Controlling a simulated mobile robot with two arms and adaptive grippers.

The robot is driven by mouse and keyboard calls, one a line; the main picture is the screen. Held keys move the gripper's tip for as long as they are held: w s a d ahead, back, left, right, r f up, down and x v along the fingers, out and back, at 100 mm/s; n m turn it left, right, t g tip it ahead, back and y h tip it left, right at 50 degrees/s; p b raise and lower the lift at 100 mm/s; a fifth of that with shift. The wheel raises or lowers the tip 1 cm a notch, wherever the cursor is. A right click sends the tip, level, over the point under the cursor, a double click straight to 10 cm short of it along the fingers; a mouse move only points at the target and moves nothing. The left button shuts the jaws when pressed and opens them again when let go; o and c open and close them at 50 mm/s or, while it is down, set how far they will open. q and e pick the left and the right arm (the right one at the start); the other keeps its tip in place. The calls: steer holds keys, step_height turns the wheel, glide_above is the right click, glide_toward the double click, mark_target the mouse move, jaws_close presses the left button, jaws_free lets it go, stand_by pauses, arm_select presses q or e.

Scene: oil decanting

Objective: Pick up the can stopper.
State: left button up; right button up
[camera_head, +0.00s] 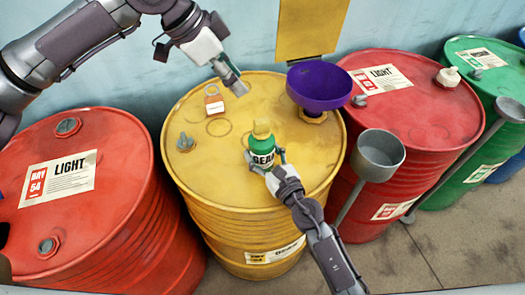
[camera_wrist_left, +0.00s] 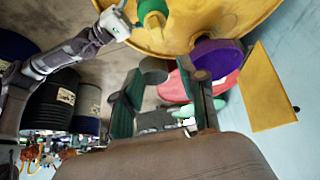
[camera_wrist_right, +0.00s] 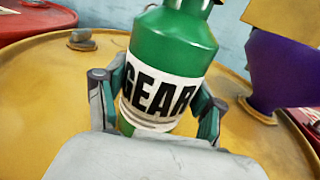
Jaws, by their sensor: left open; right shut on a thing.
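The green can (camera_head: 262,157) with a white GEAR label stands upright over the yellow drum, with a yellowish top piece (camera_head: 262,131) that may be the stopper. My right gripper (camera_head: 265,165) is shut around the can. The right wrist view shows its fingers (camera_wrist_right: 155,108) on both sides of the can's label (camera_wrist_right: 158,98); the can's top is cut off there. My left gripper (camera_head: 238,86) is open and empty, above the back of the yellow drum, up and left of the can. The left wrist view shows its fingers (camera_wrist_left: 166,92) spread apart.
The yellow drum (camera_head: 205,210) carries a small orange-and-white item (camera_head: 213,103), a grey bung (camera_head: 185,142) and a purple funnel (camera_head: 320,85).

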arm_select(q)
steer(key=shift+o, duration=0.8)
steer(key=y, duration=0.1)
glide_toward(260, 120)
steer(key=x, duration=0.5)
steer(key=shift+s+a, duration=0.15)
steer(key=shift+s, duration=0.05)
steer(key=x, duration=0.6)
steer(key=shift+w+r, duration=0.1)
steer(key=c, duration=0.9)
